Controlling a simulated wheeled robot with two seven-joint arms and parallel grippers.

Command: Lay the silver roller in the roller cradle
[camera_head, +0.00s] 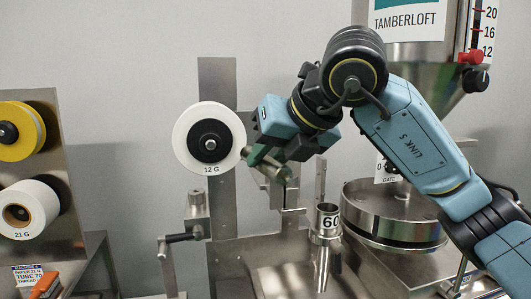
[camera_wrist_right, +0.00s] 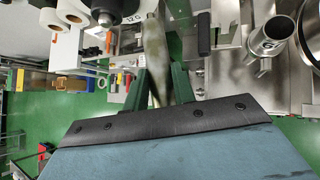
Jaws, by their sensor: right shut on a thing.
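My right gripper (camera_head: 266,160) comes in from the upper right and has its green fingers shut on the silver roller (camera_head: 275,172), in front of the steel machine. In the right wrist view the roller (camera_wrist_right: 155,55) is a shiny grey cylinder between the two green fingers (camera_wrist_right: 158,85), pointing away from the wrist. In the head view the gripper and arm hide part of it. A steel upright with a bracket (camera_head: 291,218) stands just below the roller. I cannot tell whether it is the roller cradle or whether the roller touches it. My left gripper is not in view.
A white reel marked 12 G (camera_head: 185,140) sits close left of the gripper. A yellow reel (camera_head: 20,131) and a 21 G reel (camera_head: 28,208) hang at the far left.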

